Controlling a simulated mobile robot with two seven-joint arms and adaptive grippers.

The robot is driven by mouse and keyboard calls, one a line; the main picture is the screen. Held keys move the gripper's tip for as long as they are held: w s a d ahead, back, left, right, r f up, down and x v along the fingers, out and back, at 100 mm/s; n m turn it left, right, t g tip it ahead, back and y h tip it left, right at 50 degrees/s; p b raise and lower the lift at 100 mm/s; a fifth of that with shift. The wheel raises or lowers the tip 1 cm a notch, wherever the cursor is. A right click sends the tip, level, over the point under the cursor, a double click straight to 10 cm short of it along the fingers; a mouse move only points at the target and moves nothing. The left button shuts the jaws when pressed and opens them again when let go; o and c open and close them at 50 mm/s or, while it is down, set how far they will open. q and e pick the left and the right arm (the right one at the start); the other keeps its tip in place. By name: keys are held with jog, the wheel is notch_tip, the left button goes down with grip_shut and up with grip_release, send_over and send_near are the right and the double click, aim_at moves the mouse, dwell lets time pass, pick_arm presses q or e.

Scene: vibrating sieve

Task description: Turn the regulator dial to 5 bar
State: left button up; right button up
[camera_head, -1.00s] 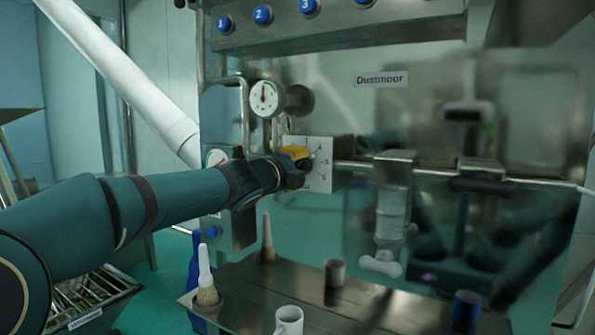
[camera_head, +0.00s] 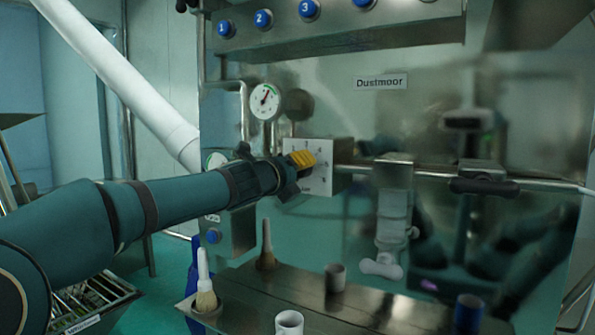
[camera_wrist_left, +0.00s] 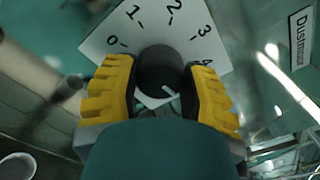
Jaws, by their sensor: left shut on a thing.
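The regulator dial is a dark round knob (camera_wrist_left: 160,72) on a white scale plate (camera_head: 316,182). In the left wrist view the plate shows 0, 1, 2, 3 and part of 4; the rest is hidden by a yellow finger. My left gripper (camera_wrist_left: 165,88) is shut on the knob, one yellow finger on each side. A short white line on the knob points toward the lower right of that view; which number it meets is hidden. In the head view my left gripper (camera_head: 303,160) covers the knob. My right gripper is not in view.
A round pressure gauge (camera_head: 265,101) sits above the plate, its needle just right of upright. A steel bar (camera_head: 440,175) with a black handle (camera_head: 484,187) runs right. Brushes (camera_head: 205,287) and cups (camera_head: 289,322) stand below on a steel shelf (camera_head: 385,312).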

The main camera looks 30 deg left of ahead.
pick_arm(q)
jog(key=shift+r, duration=0.15)
jog(key=o, duration=1.2)
jog(key=shift+s, duration=0.1)
jog(key=s, duration=1.1)
jog(key=shift+s, duration=0.4)
